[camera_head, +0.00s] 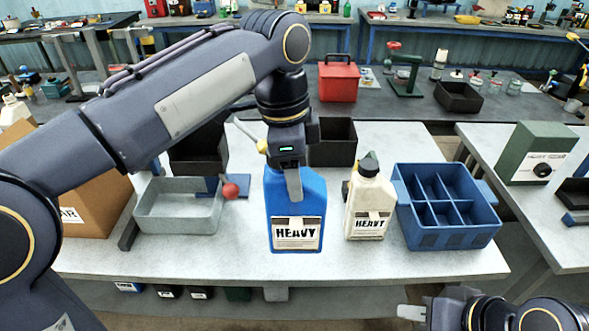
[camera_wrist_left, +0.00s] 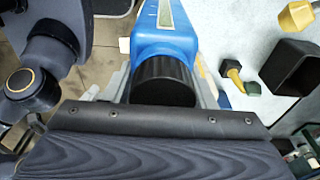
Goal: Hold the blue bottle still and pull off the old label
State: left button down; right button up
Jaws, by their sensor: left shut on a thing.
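The blue bottle (camera_head: 312,190) stands upright on the pale table, with a white label (camera_head: 297,234) reading HEAVY low on its front. My left gripper (camera_head: 291,185) is at the top of the bottle from above and is shut on it. In the left wrist view its fingers (camera_wrist_left: 165,88) sit on either side of the black cap (camera_wrist_left: 163,80), with the blue body (camera_wrist_left: 160,45) beyond. The fingers hide part of the bottle's top. My right gripper (camera_head: 412,312) is at the bottom edge, apart from the bottle; its jaw gap is unclear.
A cream bottle (camera_head: 370,197) with a HEAVY label stands just right of the blue bottle. A blue divided crate (camera_head: 446,238) is further right. The table front is clear.

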pick_arm(q)
jog(key=shift+w+p, duration=6.35)
jog(key=shift+w, duration=0.65)
notch_tip(320, 180, down, 13)
jog(key=b, duration=0.7)
jog(key=shift+s+r, duration=0.1)
